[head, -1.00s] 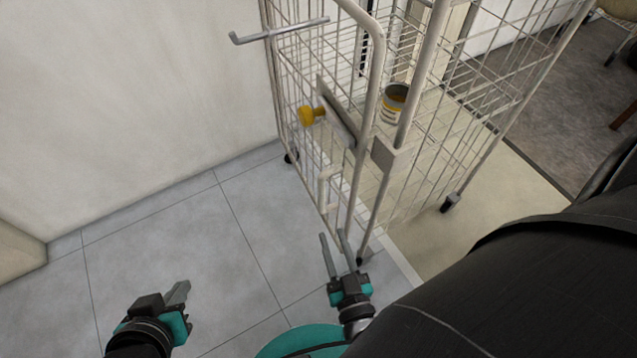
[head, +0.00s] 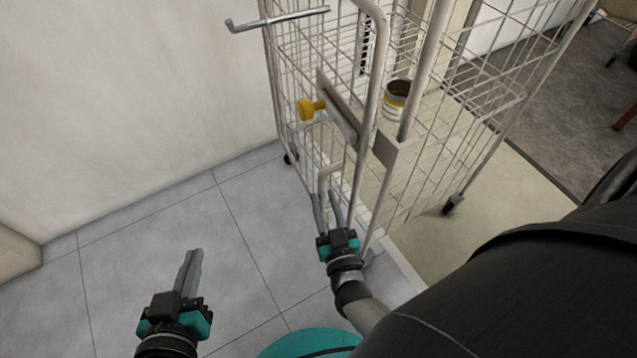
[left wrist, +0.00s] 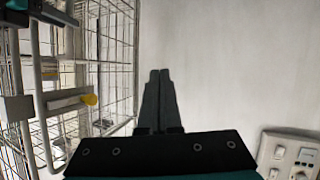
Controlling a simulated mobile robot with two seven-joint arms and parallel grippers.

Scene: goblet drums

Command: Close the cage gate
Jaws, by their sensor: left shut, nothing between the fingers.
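The white wire cage (head: 470,110) stands upright at the centre right. Its gate (head: 368,85) has a rounded tube frame, a latch plate with a yellow knob (head: 311,109), and a small looped handle (head: 324,176) lower down. The gate's tube edge is near the cage's post bracket (head: 388,150), with a narrow gap seen between them. My right gripper (head: 327,197) is open, its fingers at the lower end of the looped handle; contact is unclear. My left gripper (head: 193,258) is shut and empty over the floor, apart from the cage. It also shows in the left wrist view (left wrist: 159,75).
A can (head: 397,98) stands inside the cage. A grey bar (head: 278,19) sticks out at the cage's upper left. A pale wall (head: 130,90) is behind; floor at the left is clear. A socket panel (left wrist: 290,155) shows in the left wrist view.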

